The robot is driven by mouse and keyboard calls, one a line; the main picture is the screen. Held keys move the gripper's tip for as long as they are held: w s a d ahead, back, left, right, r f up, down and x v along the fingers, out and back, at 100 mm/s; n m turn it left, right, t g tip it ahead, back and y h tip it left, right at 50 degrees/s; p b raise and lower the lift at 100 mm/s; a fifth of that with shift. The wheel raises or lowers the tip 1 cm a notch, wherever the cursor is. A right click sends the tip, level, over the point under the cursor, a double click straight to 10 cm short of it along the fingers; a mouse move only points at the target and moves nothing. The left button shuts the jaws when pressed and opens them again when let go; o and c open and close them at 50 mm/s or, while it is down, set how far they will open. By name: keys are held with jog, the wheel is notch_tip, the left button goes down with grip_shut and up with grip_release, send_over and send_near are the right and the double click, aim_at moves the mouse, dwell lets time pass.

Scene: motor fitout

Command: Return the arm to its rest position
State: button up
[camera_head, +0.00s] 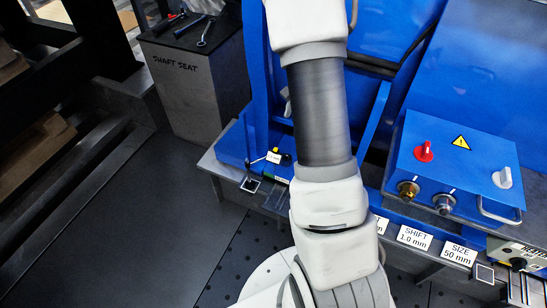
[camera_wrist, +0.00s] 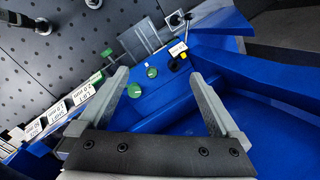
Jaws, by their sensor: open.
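My arm, white with a dark grey sleeve, stretches down the middle of the head view and covers part of the blue machine (camera_head: 400,60). My gripper (camera_wrist: 162,82) shows only in the wrist view. Its two grey fingers are spread apart with nothing between them. Beyond the fingertips lie the blue machine surface (camera_wrist: 220,65) and a green round knob (camera_wrist: 134,90). A second green knob (camera_wrist: 152,72) sits a little farther off. In the head view my gripper is hidden or out of frame.
A blue control box (camera_head: 460,165) with a red switch (camera_head: 424,152) stands right of my arm. Labels reading SHIFT (camera_head: 414,237) and SIZE (camera_head: 459,253) line the front edge. A grey SHAFT SEAT cabinet (camera_head: 190,85) with tools on top stands at the upper left. The dark floor at left is clear.

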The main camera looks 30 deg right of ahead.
dwell(0.3)
jog(key=s+a+r+n+t, duration=0.1)
jog(key=s+a+r+n, duration=0.25)
jog(key=a+r, duration=0.4)
jog(key=s+a+r+n, duration=0.3)
jog(key=a+r+n, duration=0.25)
jog(key=r, duration=0.35)
jog(key=s+a+r+n+t+h, duration=0.1)
jog(key=s+a+r+n+t, duration=0.1)
jog(key=s+a+r+n, duration=0.35)
jog(key=s+a+r+n+t+h, duration=0.1)
jog(key=s+a+r+n, duration=0.15)
jog(key=s, duration=0.55)
notch_tip(320, 180, up, 14)
jog(key=p, duration=1.5)
jog(key=shift+d+r, duration=0.2)
jog(key=shift+d, duration=0.2)
jog(key=shift+s+d, duration=0.1)
jog(key=shift+d, duration=0.05)
